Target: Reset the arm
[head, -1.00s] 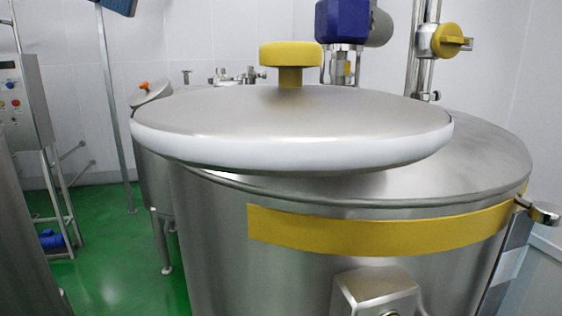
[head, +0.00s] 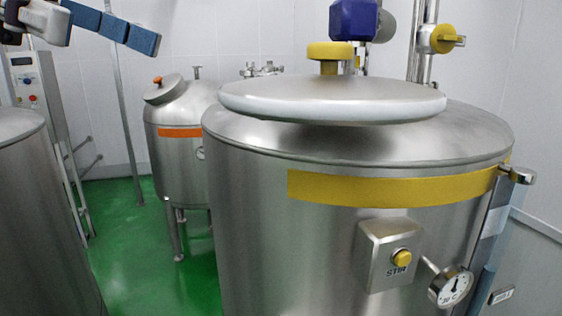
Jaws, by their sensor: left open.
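My left gripper (head: 78,32) shows at the top left edge of the head view, partly cut off by the frame. It has blue finger pads spread apart with nothing between them. It is up in the air, well to the left of the big steel tank (head: 262,225) and apart from it. The tank's round lid (head: 325,97) with a yellow knob (head: 329,52) is over the tank top. My right gripper is not in view.
The tank carries a yellow band (head: 385,189), a STIR button box (head: 388,255) and a gauge (head: 450,287). A smaller tank with an orange band (head: 180,132) stands behind left. A control panel (head: 29,85) is at the far left. Green floor (head: 150,270) lies between.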

